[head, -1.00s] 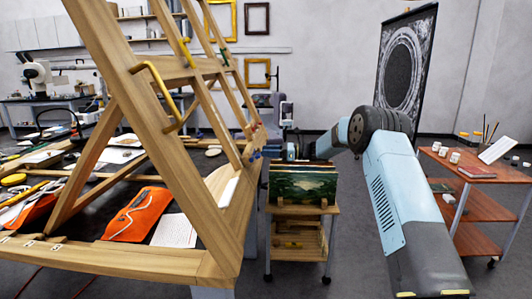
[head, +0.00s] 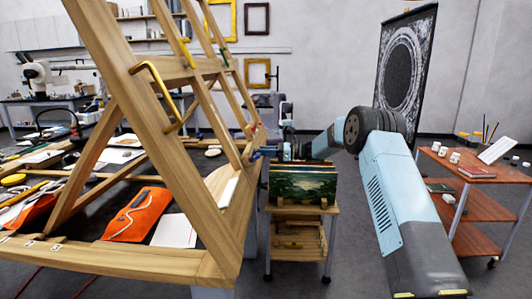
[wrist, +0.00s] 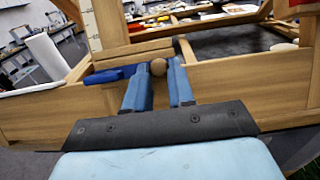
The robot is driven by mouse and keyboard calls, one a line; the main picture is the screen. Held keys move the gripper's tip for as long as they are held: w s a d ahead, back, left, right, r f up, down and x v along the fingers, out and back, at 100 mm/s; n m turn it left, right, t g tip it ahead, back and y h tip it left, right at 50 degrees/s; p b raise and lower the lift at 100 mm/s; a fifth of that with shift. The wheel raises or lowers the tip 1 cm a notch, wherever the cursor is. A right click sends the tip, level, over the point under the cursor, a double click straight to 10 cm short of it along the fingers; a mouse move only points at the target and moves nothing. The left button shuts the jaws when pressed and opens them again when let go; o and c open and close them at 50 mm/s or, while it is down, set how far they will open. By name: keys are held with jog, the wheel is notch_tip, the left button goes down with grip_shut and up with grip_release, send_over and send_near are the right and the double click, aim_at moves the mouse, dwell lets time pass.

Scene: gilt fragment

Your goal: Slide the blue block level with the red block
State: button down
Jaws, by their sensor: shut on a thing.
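The blue block (wrist: 108,75) lies against the wooden frame of the easel in the wrist view, left of and partly behind my gripper's fingers. My gripper (wrist: 158,82) has two blue fingers shut around a round brown knob (wrist: 158,67), which seems to belong to the blue block. In the head view my gripper (head: 262,153) is at the right edge of the easel, small and hard to make out. The red block (head: 256,126) shows as a small red spot higher on that edge.
The large wooden easel (head: 225,240) fills the left, with a yellow handle (head: 160,95) and an orange pouch (head: 138,214). A small cart with a landscape painting (head: 303,186) stands just below my wrist. A red-brown trolley (head: 470,205) is at the right.

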jog(key=shift+r, duration=0.15)
jog(key=r, duration=0.1)
jog(key=a+r, duration=0.1)
jog(key=r, duration=0.1)
jog(key=a+r, duration=0.1)
jog(key=r, duration=0.1)
jog(key=shift+w+a, duration=0.1)
jog(key=shift+a, duration=0.05)
jog(key=c, duration=1)
grip_release()
jog(key=shift+f, duration=0.1)
jog(key=d, duration=1.3)
jog(key=shift+s+d, duration=0.2)
jog(key=shift+d, duration=0.2)
